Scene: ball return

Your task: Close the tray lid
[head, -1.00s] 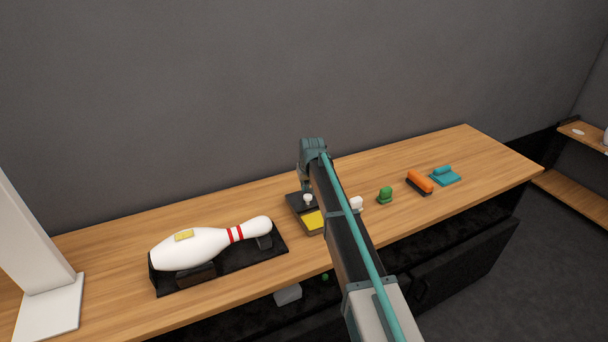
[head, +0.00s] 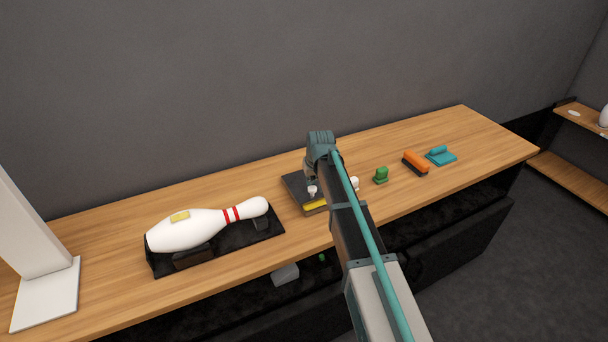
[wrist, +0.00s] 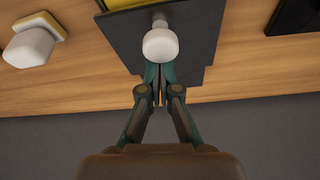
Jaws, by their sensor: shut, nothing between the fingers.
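The tray (head: 317,210) sits on the wooden counter, with a strip of yellow showing at its front. Its dark grey lid (head: 296,186) covers most of the yellow and carries a white knob (head: 312,191). In the wrist view the lid (wrist: 200,45) fills the upper middle, with the knob (wrist: 160,44) in front of my fingertips. A yellow edge (wrist: 122,4) shows at the top. My gripper (wrist: 158,72) is shut and empty, its tips right by the knob; I cannot tell if they touch it. In the head view my arm hides part of the tray.
A bowling pin (head: 195,231) lies on a black stand left of the tray. A white-handled block (wrist: 32,46), a green piece (head: 381,176), an orange brush (head: 415,163) and a teal piece (head: 440,156) stand to the right. A grey wall rises behind.

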